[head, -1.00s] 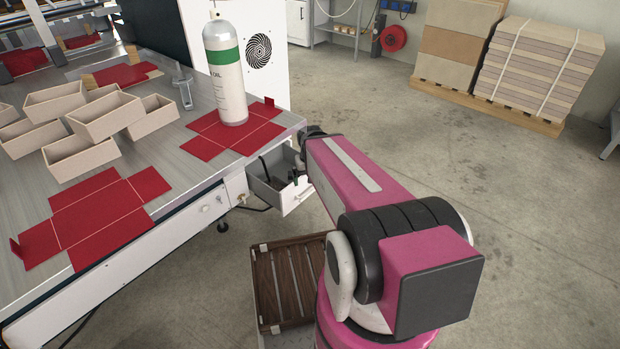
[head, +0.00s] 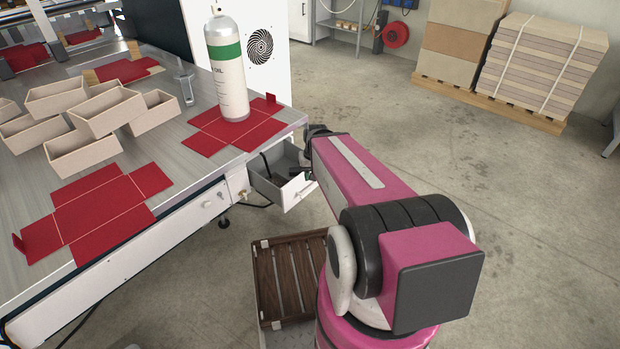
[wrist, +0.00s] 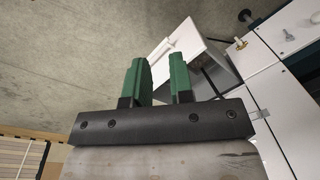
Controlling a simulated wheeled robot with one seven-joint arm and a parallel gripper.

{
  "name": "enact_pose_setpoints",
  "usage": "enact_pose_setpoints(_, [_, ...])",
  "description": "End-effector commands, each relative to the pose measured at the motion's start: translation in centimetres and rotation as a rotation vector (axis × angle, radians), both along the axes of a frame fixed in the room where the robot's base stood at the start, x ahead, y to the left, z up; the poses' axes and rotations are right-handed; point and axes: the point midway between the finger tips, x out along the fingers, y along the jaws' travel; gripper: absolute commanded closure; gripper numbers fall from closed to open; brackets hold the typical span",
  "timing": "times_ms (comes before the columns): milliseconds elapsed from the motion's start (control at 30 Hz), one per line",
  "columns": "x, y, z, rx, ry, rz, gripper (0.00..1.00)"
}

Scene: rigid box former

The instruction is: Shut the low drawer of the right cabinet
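The low drawer (head: 296,192) stands pulled open below the table's right corner, its white front towards the floor space and its grey inside showing. In the wrist view, the drawer front (wrist: 195,42) with a pale bar handle (wrist: 162,50) lies just beyond the fingertips. The white cabinet body (wrist: 285,92) is at the right there. My gripper (wrist: 157,62) has two green fingers apart with nothing seen between them. In the head view, my gripper (head: 309,173) is mostly hidden by my arm and sits close to the drawer front. Contact cannot be told.
The table (head: 190,170) above the drawer carries red card blanks, several open boxes and a gas cylinder (head: 227,70). The floor to the right is clear up to the pallet stacks (head: 540,65).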

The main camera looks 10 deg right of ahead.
Motion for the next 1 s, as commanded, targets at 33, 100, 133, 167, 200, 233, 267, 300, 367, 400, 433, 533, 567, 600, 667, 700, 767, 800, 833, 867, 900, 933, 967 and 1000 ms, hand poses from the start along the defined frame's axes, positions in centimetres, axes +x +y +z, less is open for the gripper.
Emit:
enact_pose_setpoints(33, [1.0,-0.5,-1.0,0.045,-0.011,-0.038,0.95])
enact_pose_setpoints(100, [2.4,-1.0,-2.4,0.130,-0.039,-0.107,1.00])
enact_pose_setpoints(133, [3.0,-1.4,-3.0,0.169,-0.053,-0.141,1.00])
enact_pose_setpoints(167, [3.7,-1.8,-3.5,0.209,-0.069,-0.179,1.00])
enact_pose_setpoints(200, [4.6,-2.3,-4.4,0.261,-0.092,-0.233,1.00])
enact_pose_setpoints(233, [5.2,-2.8,-4.9,0.300,-0.109,-0.273,1.00])
enact_pose_setpoints(267, [5.9,-3.5,-5.5,0.340,-0.127,-0.318,1.00])
enact_pose_setpoints(300, [6.8,-4.3,-6.3,0.390,-0.152,-0.378,1.00])
enact_pose_setpoints(367, [8.1,-5.8,-7.4,0.460,-0.193,-0.472,1.00])
enact_pose_setpoints(400, [8.8,-6.9,-8.0,0.502,-0.219,-0.532,1.00])
enact_pose_setpoints(433, [9.3,-7.7,-8.4,0.532,-0.237,-0.576,1.00])
enact_pose_setpoints(533, [10.6,-10.0,-9.6,0.606,-0.287,-0.700,1.00])
enact_pose_setpoints(567, [10.8,-10.6,-9.9,0.623,-0.300,-0.730,1.00])
enact_pose_setpoints(600, [11.0,-11.3,-10.2,0.641,-0.313,-0.765,1.00])
enact_pose_setpoints(667, [11.3,-12.0,-10.5,0.661,-0.328,-0.802,1.00])
enact_pose_setpoints(700, [11.4,-12.3,-10.6,0.670,-0.335,-0.819,1.00])
enact_pose_setpoints(767, [11.6,-12.5,-10.8,0.677,-0.341,-0.832,1.00])
enact_pose_setpoints(800, [11.8,-12.5,-11.0,0.680,-0.343,-0.837,1.00])
enact_pose_setpoints(833, [11.9,-12.4,-11.1,0.681,-0.343,-0.837,1.00])
enact_pose_setpoints(867, [12.1,-12.3,-11.3,0.681,-0.343,-0.837,1.00])
enact_pose_setpoints(900, [12.4,-12.1,-11.6,0.681,-0.342,-0.835,1.00])
enact_pose_setpoints(933, [12.6,-11.9,-11.9,0.680,-0.342,-0.835,1.00])
enact_pose_setpoints(967, [12.9,-11.7,-12.2,0.680,-0.342,-0.835,1.00])
enact_pose_setpoints(1000, [13.3,-11.4,-12.7,0.679,-0.341,-0.835,1.00])
